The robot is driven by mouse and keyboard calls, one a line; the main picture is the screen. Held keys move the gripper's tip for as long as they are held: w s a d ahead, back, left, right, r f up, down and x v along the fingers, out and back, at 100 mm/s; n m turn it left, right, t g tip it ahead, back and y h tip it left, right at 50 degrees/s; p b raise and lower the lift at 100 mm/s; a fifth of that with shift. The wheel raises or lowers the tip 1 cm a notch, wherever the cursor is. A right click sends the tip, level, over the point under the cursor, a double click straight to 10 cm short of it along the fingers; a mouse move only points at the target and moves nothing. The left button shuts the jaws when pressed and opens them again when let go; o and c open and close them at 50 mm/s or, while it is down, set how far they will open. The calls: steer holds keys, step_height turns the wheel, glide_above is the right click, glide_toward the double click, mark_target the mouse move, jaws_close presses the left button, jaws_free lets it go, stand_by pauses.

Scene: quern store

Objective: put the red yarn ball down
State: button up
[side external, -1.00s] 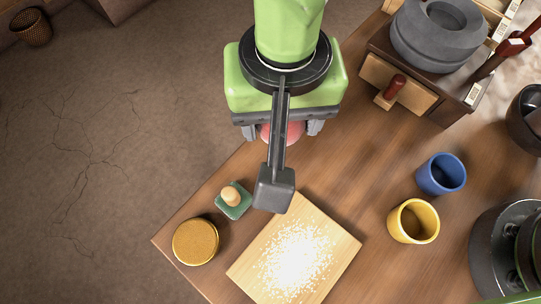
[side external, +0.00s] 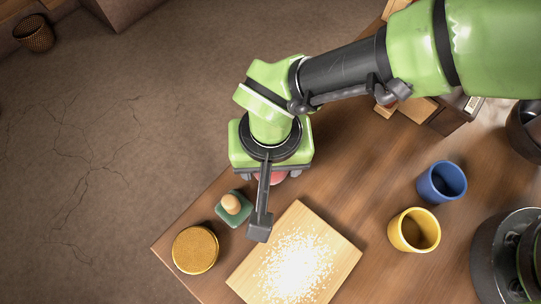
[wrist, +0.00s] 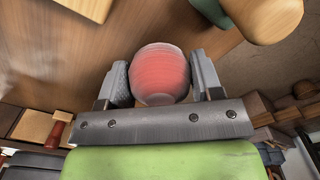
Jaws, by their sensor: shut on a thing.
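The red yarn ball (wrist: 162,76) sits between the two fingers of my gripper (wrist: 163,70) in the wrist view. My gripper is shut on it, with a finger against each side. In the side external view my gripper (side external: 270,172) is over the table's left edge area, near the green block. Only a small pinkish-red part of the ball (side external: 270,178) shows there below the gripper body. Whether the ball touches the table cannot be told.
A green block with a tan knob (side external: 232,207) stands just left of my gripper. A round golden tin (side external: 195,249) and a board with white grains (side external: 335,258) lie in front. A yellow cup (side external: 400,232) and blue cup (side external: 430,192) stand right. Bare wooden table (side external: 350,190) lies between.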

steer(key=o, duration=0.9)
steer(key=shift+f, duration=0.1)
